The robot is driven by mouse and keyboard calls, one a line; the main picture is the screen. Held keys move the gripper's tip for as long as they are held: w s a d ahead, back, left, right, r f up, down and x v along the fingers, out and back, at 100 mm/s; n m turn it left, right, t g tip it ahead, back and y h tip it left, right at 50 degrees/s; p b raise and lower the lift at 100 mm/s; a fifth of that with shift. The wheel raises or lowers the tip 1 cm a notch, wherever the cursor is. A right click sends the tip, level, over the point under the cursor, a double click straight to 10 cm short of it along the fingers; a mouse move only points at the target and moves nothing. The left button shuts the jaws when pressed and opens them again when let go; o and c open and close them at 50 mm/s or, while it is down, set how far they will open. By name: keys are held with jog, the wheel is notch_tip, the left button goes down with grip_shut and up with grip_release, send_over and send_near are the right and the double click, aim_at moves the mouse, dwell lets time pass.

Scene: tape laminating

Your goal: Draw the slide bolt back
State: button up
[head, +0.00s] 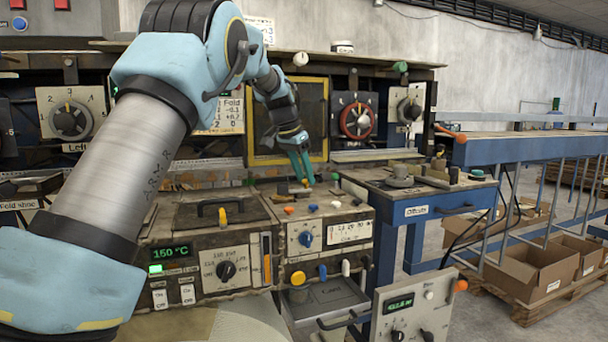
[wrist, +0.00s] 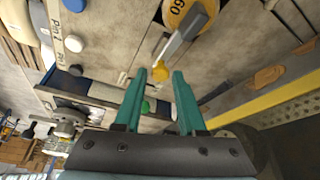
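My gripper (head: 304,182) has two teal fingers and points down over the top of the control box in the head view. In the wrist view the fingertips (wrist: 168,73) stand apart with nothing between them, so it is open and empty. Just beyond them is a grey lever-like bar (wrist: 183,34) in front of a yellow disc (wrist: 184,12) marked 60. I cannot tell for certain which part is the slide bolt.
The control box (head: 350,231) carries several coloured knobs, including a blue one (head: 305,239). The heater unit (head: 176,252) reads 150 °C. A yellow-framed panel (head: 316,82) stands behind my gripper. A blue-legged side table (head: 410,208) with small items stands to the right.

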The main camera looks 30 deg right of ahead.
grip_shut()
dwell(1.0)
